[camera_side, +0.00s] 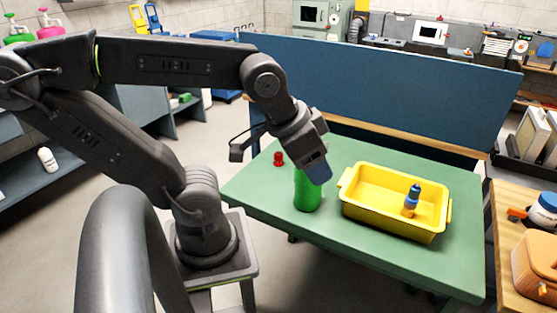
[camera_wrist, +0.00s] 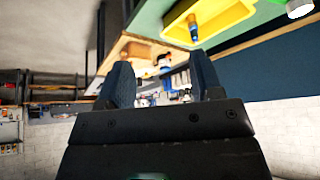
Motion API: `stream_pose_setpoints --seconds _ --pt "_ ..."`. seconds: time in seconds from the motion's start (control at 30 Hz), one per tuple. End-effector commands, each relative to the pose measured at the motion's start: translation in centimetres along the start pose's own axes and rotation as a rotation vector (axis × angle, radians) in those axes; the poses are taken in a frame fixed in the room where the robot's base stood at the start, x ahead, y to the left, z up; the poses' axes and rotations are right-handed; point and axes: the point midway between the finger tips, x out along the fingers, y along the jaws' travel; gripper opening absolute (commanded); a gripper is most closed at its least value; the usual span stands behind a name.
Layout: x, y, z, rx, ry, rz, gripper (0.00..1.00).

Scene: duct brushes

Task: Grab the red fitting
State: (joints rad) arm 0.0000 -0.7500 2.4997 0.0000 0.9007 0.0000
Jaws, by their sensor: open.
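The red fitting (camera_side: 279,158) is small and stands on the green table, near its back left part in the side view. I do not make it out in the wrist view. My gripper (camera_side: 319,172) is above the table, to the right of the fitting and apart from it. Its blue fingers overlap the top of a green cylinder (camera_side: 307,192) in the side view; I cannot tell whether they touch. In the wrist view my gripper (camera_wrist: 162,78) has its two fingers spread with nothing between them.
A yellow tray (camera_side: 356,210) on the green table (camera_side: 262,191) holds a blue and orange bottle (camera_side: 411,201). A blue panel (camera_side: 385,90) stands along the table's back edge. A wooden table (camera_side: 508,270) is at right. The table's left part is mostly clear.

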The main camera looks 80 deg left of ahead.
Motion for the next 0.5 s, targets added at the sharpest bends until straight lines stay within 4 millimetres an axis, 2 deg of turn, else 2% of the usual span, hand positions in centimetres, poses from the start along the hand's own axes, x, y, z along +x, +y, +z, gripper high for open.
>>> stream_pose_setpoints --seconds 0.13,0.3,0.5 --pt "-1.3 0.0 -0.8 0.0 0.005 0.0 0.59" --pt "-4.9 -0.1 -2.8 0.003 0.004 -0.003 0.59" --pt "-4.2 -4.5 -7.0 0.184 -0.088 -0.106 0.59"
